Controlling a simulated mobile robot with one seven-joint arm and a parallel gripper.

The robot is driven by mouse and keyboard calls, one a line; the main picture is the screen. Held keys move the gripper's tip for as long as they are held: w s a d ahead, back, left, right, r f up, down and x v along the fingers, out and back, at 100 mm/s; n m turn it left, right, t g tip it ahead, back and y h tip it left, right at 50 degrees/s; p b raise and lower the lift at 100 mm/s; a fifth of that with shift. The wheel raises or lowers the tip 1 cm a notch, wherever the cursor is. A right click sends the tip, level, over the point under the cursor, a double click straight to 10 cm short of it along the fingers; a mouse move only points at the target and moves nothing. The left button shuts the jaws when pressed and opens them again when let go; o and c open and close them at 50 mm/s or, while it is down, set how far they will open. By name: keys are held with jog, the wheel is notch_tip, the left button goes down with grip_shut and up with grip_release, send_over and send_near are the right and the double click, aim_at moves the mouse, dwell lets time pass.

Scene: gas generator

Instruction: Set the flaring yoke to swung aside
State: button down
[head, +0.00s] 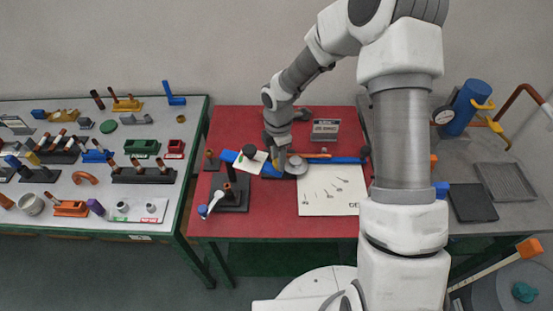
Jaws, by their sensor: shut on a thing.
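My gripper (276,157) is at the end of my arm, over the back of the red table. The yoke sits at the long blue bar (345,160) that lies along the table. My gripper and wrist hide much of the yoke, so its exact angle cannot be told. A round grey disc (296,167) is just right of my gripper. A copper tube (314,156) runs right from the grip area along the bar.
A white sheet (332,204) lies front right.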

jog(key=shift+w, duration=0.2)
jog(key=c, duration=0.5)
grip_release()
notch_tip(320, 180, up, 18)
jog(key=shift+f+b, duration=0.25)
jog(key=shift+b, duration=0.05)
jog(key=shift+s, duration=0.15)
jog(key=s+d+r+m+t+b, duration=0.1)
jog(key=s+d+r+m, duration=0.3)
jog(key=s+m, duration=0.7)
jog(key=s+d+r+m+t+b, duration=0.1)
jog(key=s+d+r+m+t, duration=0.3)
jog(key=s+r+m, duration=0.3)
jog(key=s+d+m, duration=0.1)
jog(key=s+m, duration=0.3)
jog(key=s, duration=0.1)
jog(key=shift+d+t, duration=0.25)
jog(key=shift+t, duration=0.05)
